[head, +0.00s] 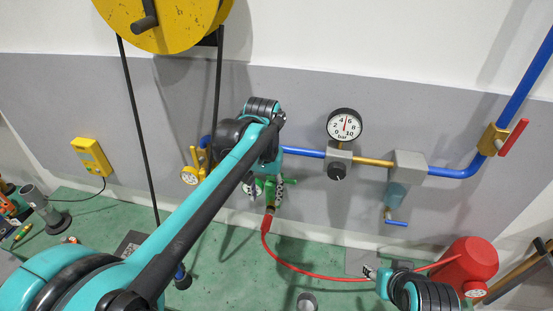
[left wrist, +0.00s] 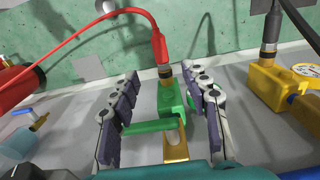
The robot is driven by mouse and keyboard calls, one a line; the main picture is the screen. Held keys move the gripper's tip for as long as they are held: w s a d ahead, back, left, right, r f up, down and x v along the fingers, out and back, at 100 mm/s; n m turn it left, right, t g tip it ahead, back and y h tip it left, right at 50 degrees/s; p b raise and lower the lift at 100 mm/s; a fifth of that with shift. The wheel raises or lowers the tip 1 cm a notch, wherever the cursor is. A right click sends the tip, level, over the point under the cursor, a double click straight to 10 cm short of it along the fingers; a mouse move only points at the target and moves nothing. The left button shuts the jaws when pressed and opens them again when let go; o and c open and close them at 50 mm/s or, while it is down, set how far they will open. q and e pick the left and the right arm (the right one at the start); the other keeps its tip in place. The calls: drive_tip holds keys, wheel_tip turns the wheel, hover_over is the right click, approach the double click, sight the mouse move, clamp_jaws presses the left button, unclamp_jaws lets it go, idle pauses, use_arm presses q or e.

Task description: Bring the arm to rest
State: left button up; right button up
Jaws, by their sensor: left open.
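My left arm reaches from the lower left of the head view to the wall. Its gripper (head: 268,189) is open around a green valve block (head: 271,186) on the wall piping. In the left wrist view, the open finger pads (left wrist: 166,88) stand on either side of the green block (left wrist: 172,98) and its green lever (left wrist: 150,126), with visible gaps. A red hose (left wrist: 157,45) is plugged into the block's end. A part of my right arm with its gripper (head: 370,272) shows at the lower right; its jaw state is unclear.
A pressure gauge (head: 344,125), blue pipe (head: 303,152) and red-handled valve (head: 513,137) are on the wall to the right. A red tank (head: 466,262) stands lower right. A yellow wheel (head: 165,20) hangs above. A yellow fitting (left wrist: 275,82) is beside the gripper.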

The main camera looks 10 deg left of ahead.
use_arm(q)
drive_tip(key=s+a+f+t+b, duration=0.1)
drive_tip(key=s+f+t+b, duration=0.1)
drive_tip(key=s+f+b, duration=0.2)
drive_tip(key=s+a+f+t+b, duration=0.2)
drive_tip(key=s+f+b, duration=0.3)
drive_tip(key=f+b, duration=0.6)
drive_tip(key=s+a+f+t+b, duration=0.2)
drive_tip(key=s+f+b, duration=0.3)
drive_tip(key=f, duration=0.8)
drive_tip(key=t+b, duration=0.1)
drive_tip(key=b, duration=0.2)
drive_tip(key=shift+f, duration=0.4)
